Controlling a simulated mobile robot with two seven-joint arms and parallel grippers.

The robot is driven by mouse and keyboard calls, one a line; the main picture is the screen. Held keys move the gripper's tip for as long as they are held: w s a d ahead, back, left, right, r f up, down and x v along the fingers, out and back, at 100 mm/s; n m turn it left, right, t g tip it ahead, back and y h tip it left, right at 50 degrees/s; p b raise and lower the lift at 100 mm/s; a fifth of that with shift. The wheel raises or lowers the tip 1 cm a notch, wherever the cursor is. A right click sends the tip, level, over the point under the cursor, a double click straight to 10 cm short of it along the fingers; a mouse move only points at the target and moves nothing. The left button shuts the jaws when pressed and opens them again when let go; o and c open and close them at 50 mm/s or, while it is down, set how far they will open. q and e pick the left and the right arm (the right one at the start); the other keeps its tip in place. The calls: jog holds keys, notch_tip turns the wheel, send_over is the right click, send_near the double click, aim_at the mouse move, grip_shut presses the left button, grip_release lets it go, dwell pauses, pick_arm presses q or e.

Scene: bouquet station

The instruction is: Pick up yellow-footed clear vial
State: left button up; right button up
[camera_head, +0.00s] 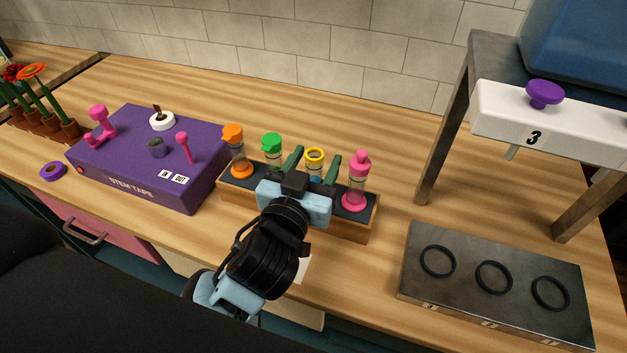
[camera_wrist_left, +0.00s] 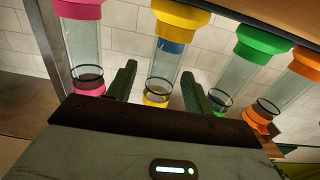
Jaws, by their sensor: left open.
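The yellow-footed clear vial stands in a wooden rack, and its yellow ring top (camera_head: 315,155) shows between my left gripper's fingers. In the left wrist view, which looks upside down, the clear tube (camera_wrist_left: 163,75) has a blue patch inside and yellow at both ends. My left gripper (camera_head: 312,162) is open, with one green finger on each side of this vial. The fingers also flank it in the left wrist view (camera_wrist_left: 158,74), with gaps showing on both sides. The gripper body hides the vial's lower part in the head view. My right gripper is not in view.
The rack (camera_head: 345,228) also holds an orange vial (camera_head: 234,150), a green vial (camera_head: 272,148) and a pink vial (camera_head: 356,185). A purple stem tape box (camera_head: 150,135) stands left. A metal ring plate (camera_head: 480,315) and a metal stand (camera_head: 446,125) are right.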

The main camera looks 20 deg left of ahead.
pick_arm(q)
jog(key=shift+c, duration=0.6)
grip_shut()
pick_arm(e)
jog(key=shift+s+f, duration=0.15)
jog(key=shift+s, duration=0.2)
